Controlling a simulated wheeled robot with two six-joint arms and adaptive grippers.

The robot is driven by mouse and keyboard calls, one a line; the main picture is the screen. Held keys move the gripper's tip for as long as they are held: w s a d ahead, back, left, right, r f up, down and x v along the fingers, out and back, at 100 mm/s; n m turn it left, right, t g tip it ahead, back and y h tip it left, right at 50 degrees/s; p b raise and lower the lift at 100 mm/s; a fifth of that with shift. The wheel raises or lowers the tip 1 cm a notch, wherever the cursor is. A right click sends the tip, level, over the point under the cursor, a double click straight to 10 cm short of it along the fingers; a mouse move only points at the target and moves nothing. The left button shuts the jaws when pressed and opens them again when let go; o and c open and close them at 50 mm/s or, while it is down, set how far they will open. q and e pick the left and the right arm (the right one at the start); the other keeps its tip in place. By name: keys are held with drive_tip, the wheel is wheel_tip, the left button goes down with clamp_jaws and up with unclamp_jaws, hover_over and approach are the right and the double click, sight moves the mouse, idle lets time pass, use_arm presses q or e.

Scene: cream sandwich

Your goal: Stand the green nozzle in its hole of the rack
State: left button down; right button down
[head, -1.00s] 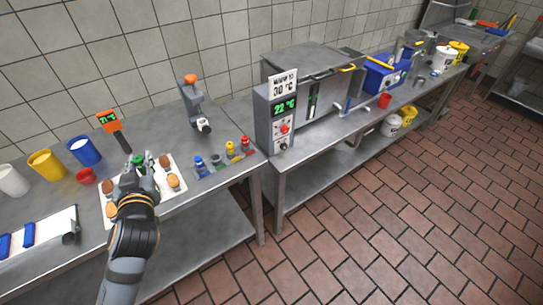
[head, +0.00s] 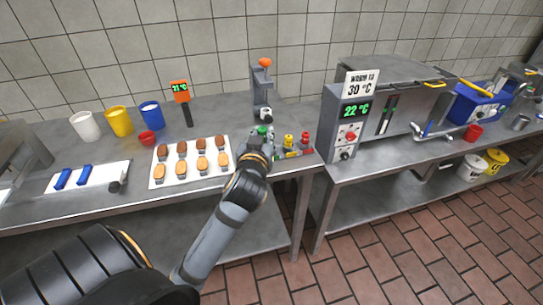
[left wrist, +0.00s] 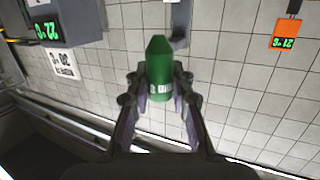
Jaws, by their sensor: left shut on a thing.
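My left gripper (head: 259,144) is shut on the green nozzle (head: 264,130). In the left wrist view the nozzle (left wrist: 159,72) sits between the two fingers (left wrist: 160,95), its narrow tip pointing away from the palm. In the head view the gripper is at the left end of the rack (head: 293,154) and covers part of it. The yellow nozzle (head: 288,140) and the red nozzle (head: 304,140) stand upright in the rack. The blue nozzle and the green nozzle's hole are hidden behind my gripper. I cannot tell the nozzle's height above the rack. My right gripper is not in view.
A white tray (head: 186,181) of brown and tan biscuits lies left of the gripper. A grey stand with an orange top (head: 263,78) is behind it. The warmer's display box (head: 345,115) stands right of the rack.

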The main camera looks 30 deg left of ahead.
use_arm(q)
drive_tip(key=w+a+f, duration=0.1)
drive_tip(key=w+f, duration=0.1)
drive_tip(key=w, duration=0.1)
drive_tip(key=w+a+f, duration=0.1)
drive_tip(key=w+f, duration=0.2)
drive_tip(key=w+a+f, duration=0.2)
drive_tip(key=w+f, duration=0.1)
drive_tip(key=w, duration=0.1)
drive_tip(key=shift+f, duration=0.15)
drive_tip(key=f, duration=0.3)
drive_tip(key=shift+w+a+f+p, duration=0.1)
drive_tip(key=shift+w+f+p, duration=0.1)
drive_tip(key=shift+f+p, duration=0.15)
drive_tip(key=shift+f+b, duration=0.2)
drive_tip(key=shift+b, duration=0.1)
drive_tip(key=c, duration=1.2)
unclamp_jaws()
drive_tip(key=shift+r, duration=0.1)
